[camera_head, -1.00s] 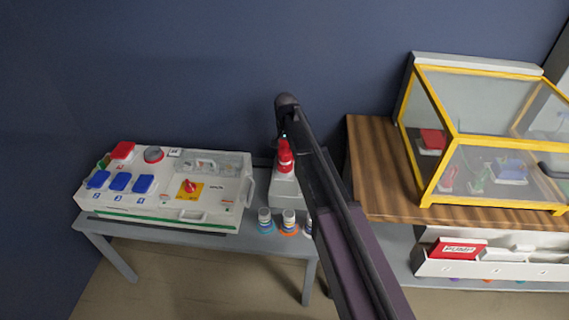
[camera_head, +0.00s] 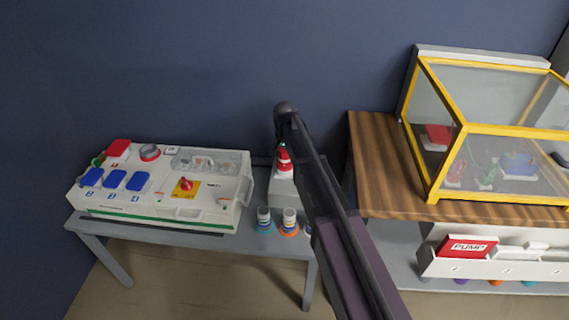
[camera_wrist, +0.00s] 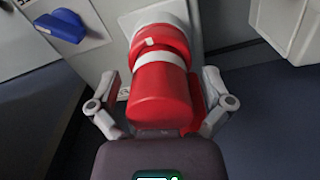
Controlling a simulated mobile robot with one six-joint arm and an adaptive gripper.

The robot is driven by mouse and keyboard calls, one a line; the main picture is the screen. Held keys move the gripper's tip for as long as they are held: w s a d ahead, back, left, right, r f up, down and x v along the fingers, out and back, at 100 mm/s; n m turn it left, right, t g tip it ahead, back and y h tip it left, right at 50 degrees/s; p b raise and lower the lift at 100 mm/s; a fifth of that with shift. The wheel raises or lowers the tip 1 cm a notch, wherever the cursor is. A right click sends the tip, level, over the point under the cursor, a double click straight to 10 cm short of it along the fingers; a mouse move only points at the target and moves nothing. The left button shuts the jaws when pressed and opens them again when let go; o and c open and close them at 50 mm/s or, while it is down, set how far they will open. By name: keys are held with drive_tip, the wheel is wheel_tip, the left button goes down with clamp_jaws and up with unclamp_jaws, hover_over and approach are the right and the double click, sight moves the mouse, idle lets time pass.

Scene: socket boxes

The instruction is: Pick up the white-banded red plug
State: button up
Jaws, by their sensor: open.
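The red plug (camera_head: 284,161) with a white band stands on a white block (camera_head: 283,188) beside the panel in the head view, partly behind my arm. In the wrist view the red plug (camera_wrist: 158,95) fills the middle. Its thick red body points toward me, with a small white mark on the red collar and a white part behind it. My gripper (camera_wrist: 160,104) is open, with one finger on each side of the red body. Gaps show beside the upper fingers; contact lower down cannot be told. In the head view my gripper is mostly hidden behind the arm.
A white socket panel (camera_head: 140,210) with blue and red covers lies on the grey table at left. Several ringed cylinders stand near the table's front edge. A yellow-framed clear case (camera_head: 431,130) stands on a wooden top (camera_head: 385,165) at right, above a white bin (camera_head: 428,266).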

idle(0.5)
drive_tip(key=c, duration=1.2)
drive_tip(key=shift+c, duration=0.2)
drive_tip(key=shift+r, duration=0.2)
drive_tip(key=shift+r+p, duration=0.15)
drive_tip(key=shift+p, duration=0.25)
drive_tip(key=shift+c, duration=0.4)
wheel_tip(320, 180, up, 4)
drive_tip(key=p, duration=0.3)
drive_tip(key=shift+f, duration=0.25)
drive_tip(key=s+d+p, duration=0.1)
drive_tip(key=s+d, duration=0.3)
drive_tip(key=s, duration=1.1)
drive_tip(key=shift+s+d+r, duration=0.2)
drive_tip(key=shift+r, duration=0.25)
drive_tip(key=shift+r, duration=0.1)
